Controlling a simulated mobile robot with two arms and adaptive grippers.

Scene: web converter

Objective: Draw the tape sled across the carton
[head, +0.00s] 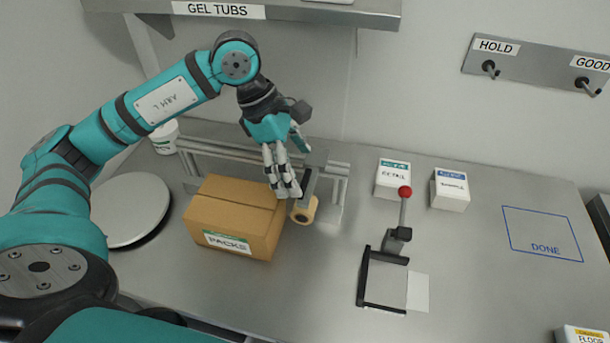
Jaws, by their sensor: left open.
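The brown carton (232,217), labelled PACKS, stands on the steel bench left of centre. The tape sled (308,187) is at the carton's right end, with a tan tape roll (304,210) low on it. A rail (220,151) runs behind the carton. My left gripper (284,192) points down over the carton's right edge, just left of the sled. Its fingers are open and cover part of the sled. I cannot tell whether they touch it. My right gripper is not in view.
A round plate (132,205) and a white tub (165,138) are at left. A red-knobbed lever device (397,240) stands right of centre, with RETAIL (392,180) and blue-labelled (450,190) boxes behind. The DONE outline (541,234) is empty. A shelf (290,12) overhangs the back.

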